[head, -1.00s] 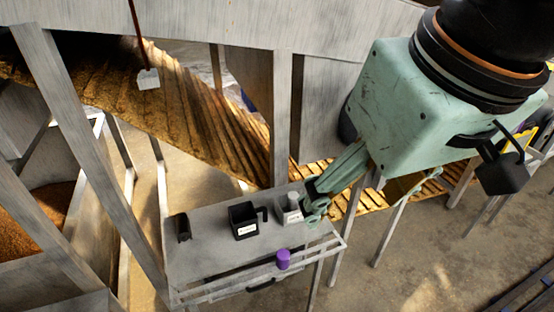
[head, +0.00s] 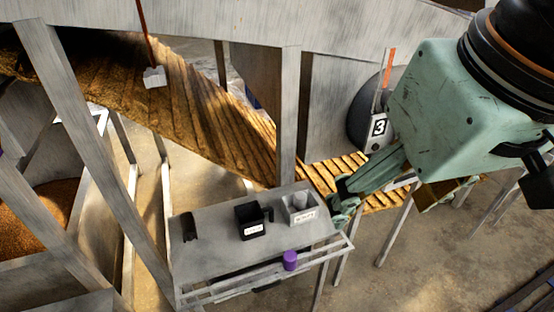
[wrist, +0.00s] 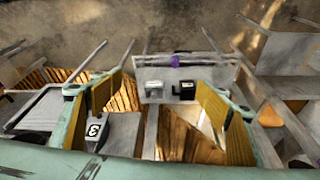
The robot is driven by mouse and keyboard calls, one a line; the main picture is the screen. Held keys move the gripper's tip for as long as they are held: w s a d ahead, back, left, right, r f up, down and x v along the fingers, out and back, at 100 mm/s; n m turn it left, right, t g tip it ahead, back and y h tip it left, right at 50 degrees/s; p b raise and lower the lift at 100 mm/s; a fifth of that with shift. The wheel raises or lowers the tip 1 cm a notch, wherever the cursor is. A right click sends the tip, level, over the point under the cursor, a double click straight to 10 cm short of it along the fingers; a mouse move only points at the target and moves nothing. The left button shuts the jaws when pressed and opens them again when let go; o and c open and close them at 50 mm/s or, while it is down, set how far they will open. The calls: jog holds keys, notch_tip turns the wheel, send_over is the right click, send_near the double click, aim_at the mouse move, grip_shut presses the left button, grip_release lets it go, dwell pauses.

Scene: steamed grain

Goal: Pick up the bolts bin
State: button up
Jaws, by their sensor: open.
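Two small bins stand on a grey shelf table (head: 215,262). One is a black bin (head: 250,222) with a side handle and a white label. The other is a light grey bin (head: 300,207) to its right, with a label on its front. The labels are too small to read, so I cannot tell which is the bolts bin. My gripper (head: 341,207) is at the table's right edge, beside the grey bin and apart from it. In the wrist view the grey bin (wrist: 154,91) and black bin (wrist: 184,91) show between my open, empty fingers.
A purple cylinder (head: 290,261) stands by the table's front rail. A black bracket-like item (head: 189,227) sits at the left. A grey post (head: 288,120) rises behind the table. A number 3 sign (head: 379,127) stands behind my arm.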

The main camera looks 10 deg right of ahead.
jog(key=shift+w, duration=0.15)
jog(key=n+g+p, duration=0.2)
jog(key=g, duration=0.2)
send_over(300, 195)
jog(key=f, duration=2.7)
jog(key=shift+s+a+f, duration=0.1)
jog(key=shift+s+f, duration=0.1)
jog(key=shift+f, duration=0.15)
jog(key=shift+w+f, duration=0.25)
jog(key=shift+f, duration=0.4)
jog(key=shift+f+b, duration=0.7)
jog(key=shift+f, duration=3.55)
